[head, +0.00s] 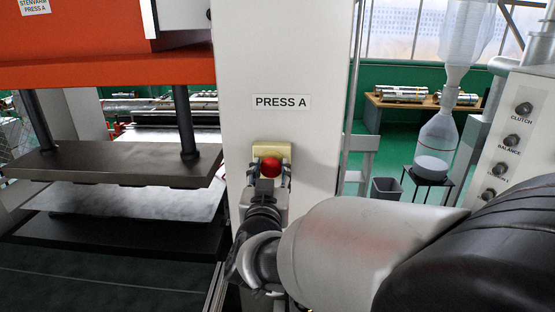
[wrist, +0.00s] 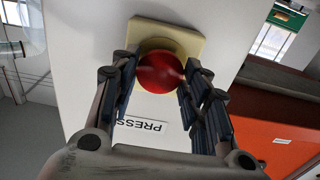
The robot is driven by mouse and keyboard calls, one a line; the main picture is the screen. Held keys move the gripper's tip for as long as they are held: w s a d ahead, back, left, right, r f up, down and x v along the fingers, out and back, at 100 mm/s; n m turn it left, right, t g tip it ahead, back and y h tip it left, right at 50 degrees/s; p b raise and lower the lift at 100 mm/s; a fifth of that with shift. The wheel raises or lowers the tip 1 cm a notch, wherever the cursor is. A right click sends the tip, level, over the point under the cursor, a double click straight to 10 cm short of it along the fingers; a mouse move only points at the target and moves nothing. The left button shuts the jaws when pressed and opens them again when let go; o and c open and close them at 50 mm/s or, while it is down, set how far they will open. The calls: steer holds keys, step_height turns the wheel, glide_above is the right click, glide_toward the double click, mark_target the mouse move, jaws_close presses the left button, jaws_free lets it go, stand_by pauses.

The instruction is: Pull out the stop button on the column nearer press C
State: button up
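A red stop button (head: 270,167) on a yellowish plate (head: 285,152) is mounted on a white column (head: 235,75) whose label (head: 281,102) reads PRESS A. In the wrist view the round red button (wrist: 161,73) sits between my gripper's spread fingers (wrist: 158,70), in front of its pale yellow plate (wrist: 172,35). The right finger looks close to the button's edge; I cannot tell whether either finger touches it. My gripper (head: 265,186) is in front of the column, just below the button in the head view. No column or label for press C shows.
The orange press (head: 100,60), labelled PRESS A, stands left of the column, with a dark platen (head: 115,165) under it. At right is a grey control panel (head: 510,140) with several knobs. A clear container (head: 437,145) and a grey bin (head: 386,190) stand behind.

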jaws_close()
steer(key=shift+s+f+b, duration=0.1)
steer(key=shift+s+b, duration=0.3)
steer(key=shift+s, duration=0.1)
steer(key=o, duration=0.6)
jaws_free()
steer(key=shift+s, duration=0.15)
steer(key=shift+c, duration=0.2)
steer(key=s, duration=1.2)
steer(key=shift+a, duration=0.25)
